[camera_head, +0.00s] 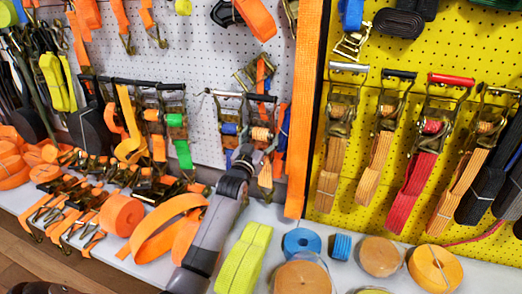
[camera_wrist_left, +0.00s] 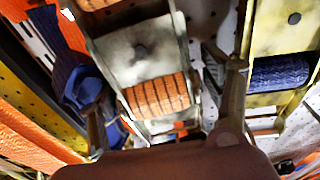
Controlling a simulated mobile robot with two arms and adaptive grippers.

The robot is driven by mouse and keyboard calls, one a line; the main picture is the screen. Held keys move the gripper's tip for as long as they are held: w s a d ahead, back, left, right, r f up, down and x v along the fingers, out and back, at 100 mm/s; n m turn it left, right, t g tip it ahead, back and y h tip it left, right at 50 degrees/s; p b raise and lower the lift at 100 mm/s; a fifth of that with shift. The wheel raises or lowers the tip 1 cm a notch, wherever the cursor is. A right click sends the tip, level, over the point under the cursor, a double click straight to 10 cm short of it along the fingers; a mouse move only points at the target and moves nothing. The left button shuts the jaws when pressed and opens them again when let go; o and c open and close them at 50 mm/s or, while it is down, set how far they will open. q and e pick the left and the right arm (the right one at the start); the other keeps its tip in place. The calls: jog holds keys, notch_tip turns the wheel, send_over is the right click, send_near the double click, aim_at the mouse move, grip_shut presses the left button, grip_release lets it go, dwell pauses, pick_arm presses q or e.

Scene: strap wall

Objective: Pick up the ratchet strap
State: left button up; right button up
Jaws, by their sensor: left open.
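My left gripper (camera_head: 254,152) is open in front of the white pegboard. A hanging ratchet strap with a metal ratchet and orange webbing (camera_head: 262,133) is just beyond it. In the left wrist view, the ratchet's metal frame and its roll of orange webbing (camera_wrist_left: 157,95) lie between the two spread fingers of my left gripper (camera_wrist_left: 165,88). I cannot tell whether a finger touches it. The gripper and arm hide part of the strap in the head view. My right gripper is not in view.
A ratchet with blue webbing (camera_wrist_left: 280,73) hangs close on the right in the wrist view. A blue strap (camera_wrist_left: 78,78) is close on the left. Several ratchet straps hang on the yellow pegboard (camera_head: 340,215). Rolled straps, including a yellow-green one (camera_head: 243,258), crowd the shelf below.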

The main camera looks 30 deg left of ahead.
pick_arm(q)
jog(key=shift+c, duration=0.4)
jog(key=c, duration=1.6)
jog(key=shift+r, duration=0.25)
grip_shut()
